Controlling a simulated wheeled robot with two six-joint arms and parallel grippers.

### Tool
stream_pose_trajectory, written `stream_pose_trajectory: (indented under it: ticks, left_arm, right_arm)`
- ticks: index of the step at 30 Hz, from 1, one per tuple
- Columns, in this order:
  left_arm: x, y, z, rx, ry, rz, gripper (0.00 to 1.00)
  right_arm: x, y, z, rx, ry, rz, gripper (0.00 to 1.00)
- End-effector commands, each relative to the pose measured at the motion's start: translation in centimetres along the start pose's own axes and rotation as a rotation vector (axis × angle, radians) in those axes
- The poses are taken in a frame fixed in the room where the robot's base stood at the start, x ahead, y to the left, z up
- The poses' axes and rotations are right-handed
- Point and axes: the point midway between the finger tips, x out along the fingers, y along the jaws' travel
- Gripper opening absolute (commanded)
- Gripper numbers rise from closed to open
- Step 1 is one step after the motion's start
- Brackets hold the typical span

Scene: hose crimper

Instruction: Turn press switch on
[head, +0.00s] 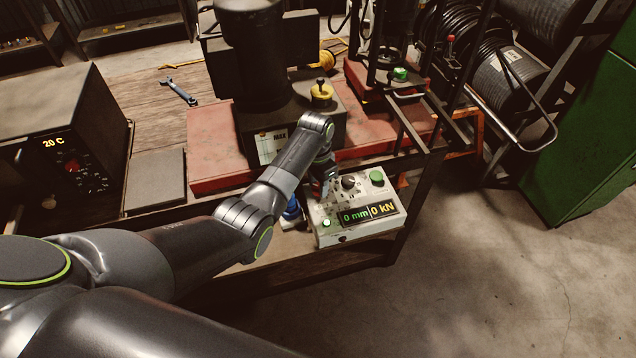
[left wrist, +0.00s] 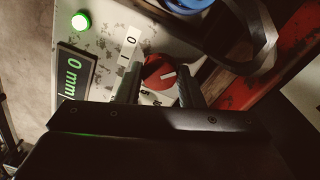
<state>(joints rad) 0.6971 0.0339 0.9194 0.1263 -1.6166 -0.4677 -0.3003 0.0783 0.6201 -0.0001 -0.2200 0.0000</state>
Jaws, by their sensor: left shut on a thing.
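The press control box (head: 330,238) is a pale, worn panel at the bench's front edge, with a lit display (head: 368,214) reading 0 mm and 0 kN. In the left wrist view, a red rotary switch (left wrist: 154,68) with a white pointer mark sits beside a white 0/1 label (left wrist: 129,48). My left gripper (head: 326,188) is at the box's left part. In the wrist view its fingers (left wrist: 159,84) are shut around the red switch. A green lamp (left wrist: 81,21) glows near it. In the head view my gripper hides the switch. My right gripper is not in view.
A black knob (head: 348,182) and a green button (head: 377,177) are on the same box. A blue part (head: 291,208) stands just left of it. The dark press (head: 262,70) rises behind, on a red base. A heater box (head: 62,140) reading 20 C stands left.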

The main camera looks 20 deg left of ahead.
Motion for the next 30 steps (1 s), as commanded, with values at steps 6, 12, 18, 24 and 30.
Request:
stream_pose_trajectory:
  ticks: [6, 12, 18, 24, 30]
  left_arm:
    - [-0.16, -0.02, -0.18, 0.055, 0.002, -0.002, 0.11]
    - [-0.17, 0.0, -0.19, 0.07, 0.002, -0.002, 0.11]
    - [-0.17, 0.0, -0.19, 0.07, 0.002, -0.002, 0.11]
    - [-0.14, 0.02, -0.17, 0.069, 0.001, -0.001, 0.48]
    - [-0.07, 0.03, -0.1, 0.067, -0.001, 0.0, 0.56]
  right_arm:
    - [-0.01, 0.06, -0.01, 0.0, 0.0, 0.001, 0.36]
    - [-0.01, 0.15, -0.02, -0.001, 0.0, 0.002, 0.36]
    - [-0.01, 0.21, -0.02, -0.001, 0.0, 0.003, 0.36]
    - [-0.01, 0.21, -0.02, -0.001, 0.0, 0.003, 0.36]
    - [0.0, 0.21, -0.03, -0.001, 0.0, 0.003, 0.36]
